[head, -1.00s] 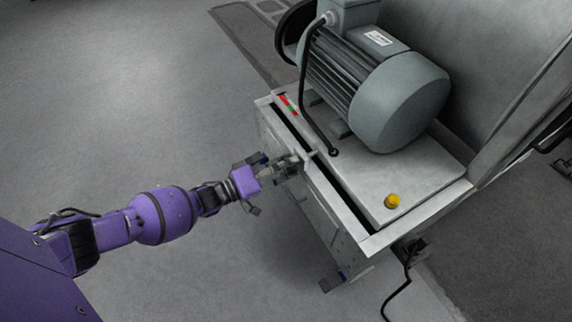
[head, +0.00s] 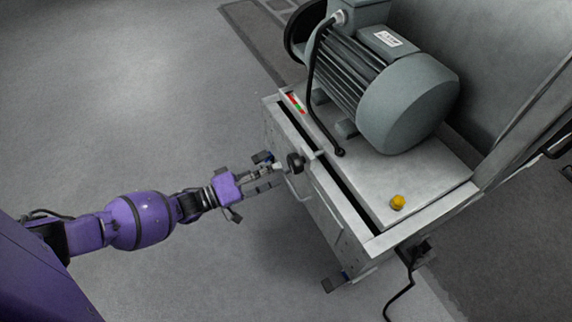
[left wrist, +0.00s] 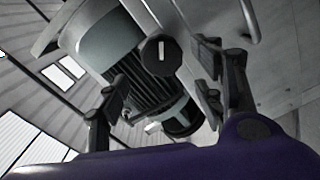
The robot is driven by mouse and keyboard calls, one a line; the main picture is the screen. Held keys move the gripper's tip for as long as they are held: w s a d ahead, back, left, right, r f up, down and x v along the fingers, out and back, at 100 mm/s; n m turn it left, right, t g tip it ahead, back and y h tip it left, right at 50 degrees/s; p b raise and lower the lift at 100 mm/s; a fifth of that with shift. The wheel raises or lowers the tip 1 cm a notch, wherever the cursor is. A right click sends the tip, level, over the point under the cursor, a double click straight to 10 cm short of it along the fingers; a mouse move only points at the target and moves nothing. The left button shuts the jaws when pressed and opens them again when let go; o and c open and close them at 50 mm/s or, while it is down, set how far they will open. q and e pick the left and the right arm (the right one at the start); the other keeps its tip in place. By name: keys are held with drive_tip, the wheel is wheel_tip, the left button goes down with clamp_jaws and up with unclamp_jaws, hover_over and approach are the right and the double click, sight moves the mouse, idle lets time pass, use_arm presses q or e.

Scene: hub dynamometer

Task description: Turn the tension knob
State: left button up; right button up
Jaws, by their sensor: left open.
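The tension knob (head: 296,162) is a dark round knob on the left side of the machine's cabinet, near its top edge. In the left wrist view the knob (left wrist: 161,54) shows face-on as a black disc with a short white bar standing upright. My left gripper (head: 270,171) is open and empty, just to the left of the knob and apart from it. In the left wrist view its fingers stand either side, with the knob in the space beyond them. My right gripper is not in view.
A grey-green motor (head: 404,100) sits on the cabinet top (head: 425,175). A yellow button (head: 397,202) is near the front corner. A handle (head: 297,190) sticks out below the knob. A black cable runs down from the motor. The floor to the left is clear.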

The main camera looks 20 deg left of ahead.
use_arm(q)
drive_tip(key=v, duration=0.5)
idle(0.5)
